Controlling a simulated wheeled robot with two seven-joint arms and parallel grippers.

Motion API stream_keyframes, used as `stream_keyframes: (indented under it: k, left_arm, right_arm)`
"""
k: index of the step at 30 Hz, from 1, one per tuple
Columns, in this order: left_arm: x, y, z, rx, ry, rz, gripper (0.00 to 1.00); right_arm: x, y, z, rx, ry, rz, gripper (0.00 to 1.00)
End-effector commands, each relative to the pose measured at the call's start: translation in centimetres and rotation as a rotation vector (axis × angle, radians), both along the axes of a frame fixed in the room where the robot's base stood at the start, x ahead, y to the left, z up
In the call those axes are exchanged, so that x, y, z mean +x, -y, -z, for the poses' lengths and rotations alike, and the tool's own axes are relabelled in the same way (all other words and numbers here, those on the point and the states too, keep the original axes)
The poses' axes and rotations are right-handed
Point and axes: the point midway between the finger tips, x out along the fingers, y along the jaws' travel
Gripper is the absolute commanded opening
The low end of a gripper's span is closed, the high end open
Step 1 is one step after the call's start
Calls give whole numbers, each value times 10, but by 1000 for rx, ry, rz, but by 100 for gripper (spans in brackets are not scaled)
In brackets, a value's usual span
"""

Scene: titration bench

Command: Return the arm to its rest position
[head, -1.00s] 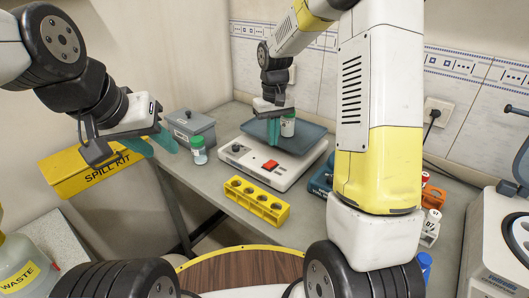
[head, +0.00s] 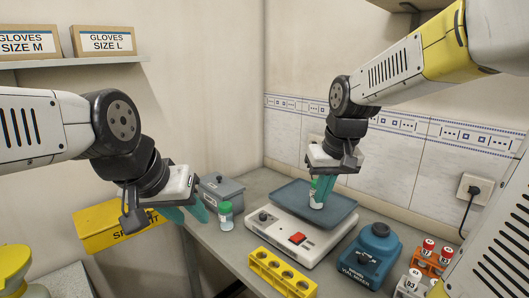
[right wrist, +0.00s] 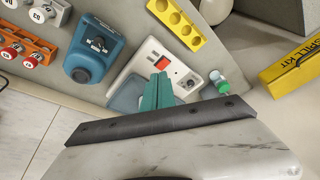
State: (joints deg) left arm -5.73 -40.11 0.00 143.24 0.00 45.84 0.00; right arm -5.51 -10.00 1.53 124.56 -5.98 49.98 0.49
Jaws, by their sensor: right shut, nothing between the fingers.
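My right gripper (head: 323,190) points down over the blue-grey tray (head: 343,207) of a white device with a red switch (head: 297,239). It is shut and empty. A green-capped vial (head: 313,187) stands on the tray, partly hidden behind its fingers; I cannot tell whether they touch. In the right wrist view the shut teal fingers (right wrist: 158,95) show against the device. My left gripper (head: 190,213) hangs at the left in front of the yellow spill kit (head: 95,225). Its fingers look apart, with nothing between them.
Another green-capped vial (head: 225,215) stands near a grey box (head: 218,189). A yellow rack (head: 282,273) with empty holes lies in front. A blue mixer (head: 370,255) and an orange rack of red-capped bottles (head: 430,260) stand at the right. Glove boxes (head: 103,40) sit on a shelf.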

Motion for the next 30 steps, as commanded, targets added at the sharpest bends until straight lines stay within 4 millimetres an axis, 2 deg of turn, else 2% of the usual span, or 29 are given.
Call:
stream_keyframes:
  k: [1, 6, 12, 18, 30]
  left_arm:
    - [0, 0, 0, 0, 0, 0, 36]
    - [0, 0, 0, 0, 0, 0, 36]
    - [0, 0, 0, 0, 0, 0, 36]
    - [0, 0, 0, 0, 0, 0, 36]
    - [0, 0, 0, 0, 0, 0, 36]
  right_arm:
    - [-15, 2, -9, 13, 33, 10, 0]
    - [-62, 5, -23, 61, 126, 44, 0]
    - [-102, 5, -26, 110, 211, 73, 0]
    - [-118, 5, -24, 129, 246, 83, 0]
    - [-119, 5, -24, 131, 248, 85, 0]
